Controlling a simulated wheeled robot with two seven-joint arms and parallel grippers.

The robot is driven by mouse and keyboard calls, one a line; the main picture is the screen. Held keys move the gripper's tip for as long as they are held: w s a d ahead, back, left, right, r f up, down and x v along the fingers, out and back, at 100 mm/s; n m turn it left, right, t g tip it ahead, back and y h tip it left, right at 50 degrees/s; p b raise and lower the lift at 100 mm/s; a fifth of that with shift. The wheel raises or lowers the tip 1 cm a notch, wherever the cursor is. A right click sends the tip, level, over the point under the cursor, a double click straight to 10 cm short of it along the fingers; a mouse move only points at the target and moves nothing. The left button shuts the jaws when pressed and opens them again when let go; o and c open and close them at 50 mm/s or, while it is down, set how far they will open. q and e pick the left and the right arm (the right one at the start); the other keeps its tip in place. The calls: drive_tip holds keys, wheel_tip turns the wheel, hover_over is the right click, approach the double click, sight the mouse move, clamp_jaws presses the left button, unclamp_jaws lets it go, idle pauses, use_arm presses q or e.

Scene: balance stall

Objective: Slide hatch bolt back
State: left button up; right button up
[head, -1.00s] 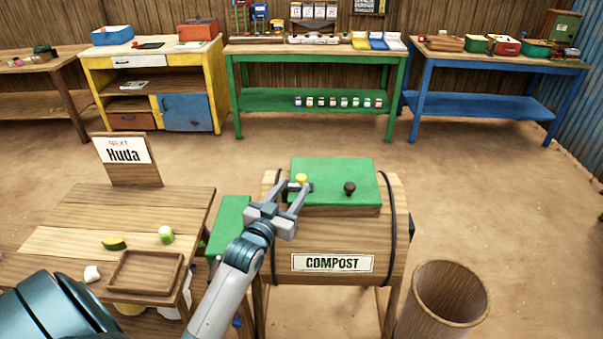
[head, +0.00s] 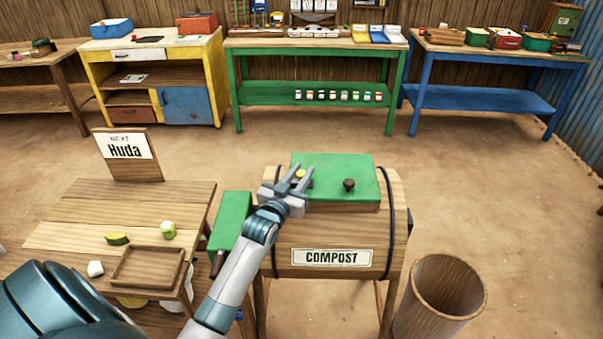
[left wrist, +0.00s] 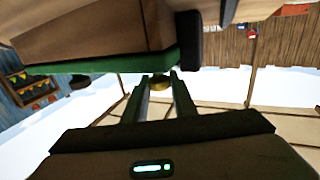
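The compost drum (head: 285,242) has a green hatch (head: 335,167) on top. A small yellow knob (head: 300,174), apparently the bolt's, is at the hatch's left edge, with a dark part beside it. A dark round knob (head: 348,186) stands nearer the hatch's middle. My left gripper (head: 292,172) is at the yellow knob, its fingers apart on either side. The left wrist view shows the yellow knob (left wrist: 160,85) between the fingertips; contact is unclear. The fingers hide part of the bolt. My right gripper is not in view.
A table with a tray (head: 148,268), a cut green-and-yellow piece (head: 118,238) and a green-white piece (head: 168,230) stands left. A green box (head: 232,222) is beside the drum, and a wooden bin (head: 440,298) to its right. Floor behind the drum is clear.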

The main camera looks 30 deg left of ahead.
sight(313, 184)
use_arm(q)
clamp_jaws()
drive_tip(key=shift+w+d, duration=0.45)
drive_tip(key=shift+d, duration=0.3)
drive_tip(key=shift+w+d, duration=0.45)
drive_tip(key=shift+d, duration=0.25)
drive_tip(key=o, duration=0.6)
unclamp_jaws()
drive_tip(key=o, duration=0.4)
drive_tip(key=shift+d, duration=0.15)
